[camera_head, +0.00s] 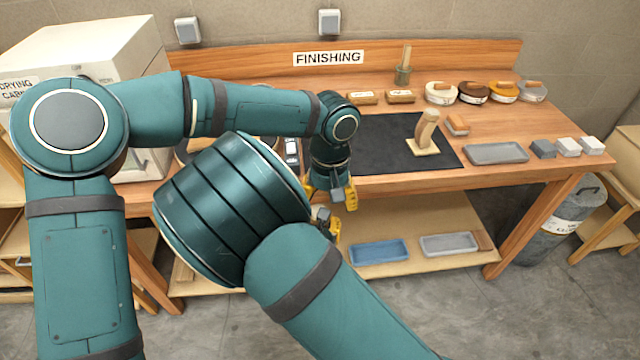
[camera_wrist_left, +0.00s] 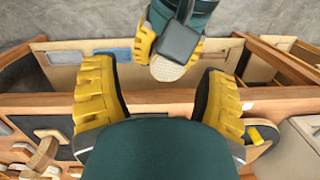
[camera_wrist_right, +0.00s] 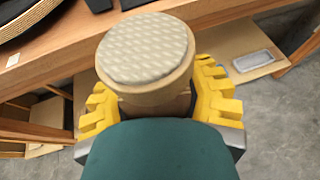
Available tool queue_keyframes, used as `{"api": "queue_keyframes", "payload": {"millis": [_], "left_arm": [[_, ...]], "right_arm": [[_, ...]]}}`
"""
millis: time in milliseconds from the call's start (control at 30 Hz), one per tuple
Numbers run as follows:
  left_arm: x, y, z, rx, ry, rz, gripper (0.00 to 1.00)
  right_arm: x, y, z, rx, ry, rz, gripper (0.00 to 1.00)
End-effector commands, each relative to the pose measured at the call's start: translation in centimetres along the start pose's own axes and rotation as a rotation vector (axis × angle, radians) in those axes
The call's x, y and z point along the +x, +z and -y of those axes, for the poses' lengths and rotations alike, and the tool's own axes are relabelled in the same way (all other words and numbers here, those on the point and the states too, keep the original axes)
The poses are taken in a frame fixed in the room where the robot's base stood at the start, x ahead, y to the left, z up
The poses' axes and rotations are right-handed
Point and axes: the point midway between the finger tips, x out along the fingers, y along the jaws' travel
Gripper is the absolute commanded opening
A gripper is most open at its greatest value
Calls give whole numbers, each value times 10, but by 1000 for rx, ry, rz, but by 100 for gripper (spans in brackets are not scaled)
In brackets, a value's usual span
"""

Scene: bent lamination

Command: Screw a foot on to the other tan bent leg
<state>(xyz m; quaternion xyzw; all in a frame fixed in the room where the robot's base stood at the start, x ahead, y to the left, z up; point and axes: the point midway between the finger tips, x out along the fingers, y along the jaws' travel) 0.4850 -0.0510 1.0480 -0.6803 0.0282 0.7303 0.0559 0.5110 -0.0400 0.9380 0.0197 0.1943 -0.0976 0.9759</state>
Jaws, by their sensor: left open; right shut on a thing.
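My left gripper (camera_head: 338,190) is open and empty, in front of the bench edge; its two yellow fingers stand wide apart in the left wrist view (camera_wrist_left: 162,100). My right gripper (camera_wrist_right: 158,105) is shut on a round tan piece with a pale grey textured face (camera_wrist_right: 148,50), which looks like a foot. The face also shows in the left wrist view (camera_wrist_left: 168,69), beyond the open left fingers and apart from them. In the head view my arm hides most of the right gripper. A tan bent leg (camera_head: 428,128) stands upright on a square tan base on the dark mat (camera_head: 378,150).
Grey tray (camera_head: 496,153), several sanding blocks (camera_head: 543,149) and round tins (camera_head: 441,93) lie on the bench right of and behind the mat. A blue tray (camera_head: 378,252) and a grey tray (camera_head: 449,244) lie on the lower shelf. The white drying cabinet (camera_head: 100,50) stands left.

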Motion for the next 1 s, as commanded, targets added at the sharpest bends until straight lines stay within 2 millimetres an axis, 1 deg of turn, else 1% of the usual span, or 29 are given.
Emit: {"api": "queue_keyframes", "payload": {"millis": [200, 400, 567, 800, 933, 1000], "left_arm": [[-16, -6, 6, -297, 22, -21, 73], [-29, -10, 13, -485, 42, -42, 73], [-33, -12, 16, -543, 49, -49, 73], [-33, -12, 16, -548, 50, -50, 73], [-32, -12, 16, -547, 49, -49, 73], [-28, -12, 15, -546, 49, -48, 73]], "right_arm": [[0, 0, 0, 0, 0, 1, 0], [0, 0, 0, 0, 0, 1, 0], [0, 0, 0, 0, 0, 1, 0], [0, 0, 0, 0, 0, 1, 0], [0, 0, 0, 0, 0, 1, 0], [0, 0, 0, 0, 0, 1, 0]]}}
